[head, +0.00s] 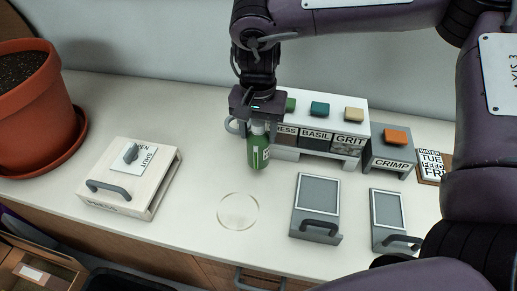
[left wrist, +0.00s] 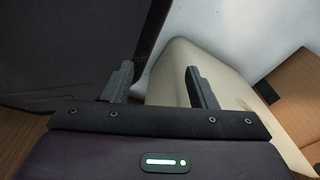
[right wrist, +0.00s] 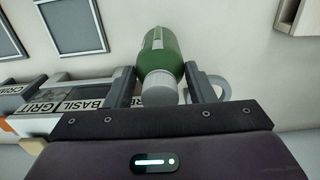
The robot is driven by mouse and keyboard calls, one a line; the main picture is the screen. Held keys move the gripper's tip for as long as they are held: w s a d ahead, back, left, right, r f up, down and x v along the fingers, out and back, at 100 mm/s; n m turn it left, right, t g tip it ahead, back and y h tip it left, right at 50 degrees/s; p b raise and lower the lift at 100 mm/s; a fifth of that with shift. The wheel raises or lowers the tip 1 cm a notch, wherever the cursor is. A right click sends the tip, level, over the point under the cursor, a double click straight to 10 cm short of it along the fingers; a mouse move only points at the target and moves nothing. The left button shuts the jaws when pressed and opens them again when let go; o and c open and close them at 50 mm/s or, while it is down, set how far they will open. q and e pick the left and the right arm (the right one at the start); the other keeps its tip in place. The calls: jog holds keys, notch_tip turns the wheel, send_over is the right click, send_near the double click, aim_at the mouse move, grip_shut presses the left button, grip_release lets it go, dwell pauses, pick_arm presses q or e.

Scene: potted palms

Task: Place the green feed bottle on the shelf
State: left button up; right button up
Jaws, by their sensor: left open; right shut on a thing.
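The green feed bottle (head: 259,152) hangs upright below my right gripper (head: 257,124), over the counter in front of the back wall. The white shelf unit (head: 284,154) stands just right of the bottle, with bins labelled BASIL and GRIT and coloured blocks on top. My left gripper (left wrist: 161,84) is open and empty in the left wrist view; it does not show in the head view.
A pale ring mark (head: 238,211) lies on clear counter (head: 195,225) in front. A wooden box with a handle (head: 130,180) stands left, near a potted plant's terracotta pot (head: 32,100). Two grey framed panels (head: 317,193) (head: 387,211) lie right, before the CRIMP box (head: 390,163).

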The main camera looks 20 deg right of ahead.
aim_at(258, 146)
notch_tip(258, 146, down, 2)
jog(key=shift+f, duration=1.7)
pick_arm(q)
jog(key=shift+s+f, duration=0.1)
jog(key=shift+s, duration=0.75)
pick_arm(e)
jog(key=shift+f, duration=0.1)
jog(key=o, duration=1.3)
pick_arm(q)
jog(key=shift+w, duration=0.15)
pick_arm(e)
jog(key=shift+o, duration=0.5)
